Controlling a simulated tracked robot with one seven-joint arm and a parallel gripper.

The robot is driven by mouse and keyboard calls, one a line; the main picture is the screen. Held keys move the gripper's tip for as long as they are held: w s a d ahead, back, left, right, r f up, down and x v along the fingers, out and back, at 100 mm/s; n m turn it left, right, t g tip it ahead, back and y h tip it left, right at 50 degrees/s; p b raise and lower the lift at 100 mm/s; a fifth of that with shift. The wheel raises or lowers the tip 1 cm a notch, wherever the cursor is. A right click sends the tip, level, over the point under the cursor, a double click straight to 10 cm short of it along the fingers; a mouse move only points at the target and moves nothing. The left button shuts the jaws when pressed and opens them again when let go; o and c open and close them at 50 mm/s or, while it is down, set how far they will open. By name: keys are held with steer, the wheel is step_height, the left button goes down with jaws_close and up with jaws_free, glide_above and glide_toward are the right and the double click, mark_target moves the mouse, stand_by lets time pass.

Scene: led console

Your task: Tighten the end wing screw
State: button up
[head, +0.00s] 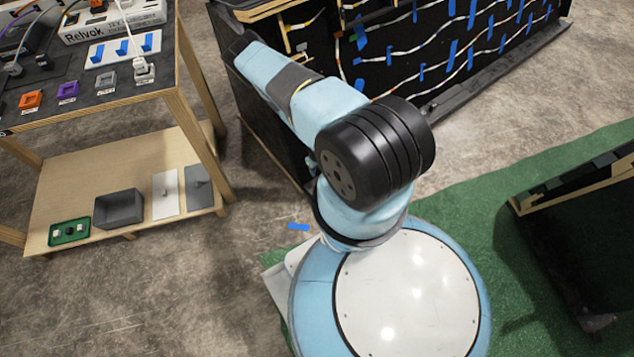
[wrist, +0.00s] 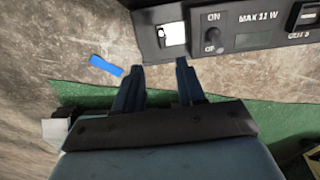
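In the wrist view, my gripper (wrist: 158,68) points at the lower edge of a dark console panel (wrist: 245,30). Its two dark fingers stand apart, with bare floor showing between them. The panel carries a bright white square (wrist: 174,34) in a dark recess just beyond the fingertips, an ON/OFF toggle switch (wrist: 212,36), and a "MAX 11 W" label. I cannot make out a wing screw for certain in either view. In the head view my gripper is hidden behind my arm; the black console (head: 300,100) with wires and blue strips stands behind it.
A wooden bench (head: 190,110) with labelled coloured blocks and a power strip (head: 110,27) stands at left. Its lower shelf holds a grey bin (head: 119,208). A blue piece (head: 298,227) lies on the floor. A dark panel (head: 590,230) stands on green carpet (head: 470,215) at right.

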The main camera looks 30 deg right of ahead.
step_height(320, 180, down, 13)
steer(key=shift+d+r, duration=0.1)
steer(key=shift+d, duration=0.05)
stand_by(0.4)
steer(key=shift+c, duration=0.3)
jaws_close()
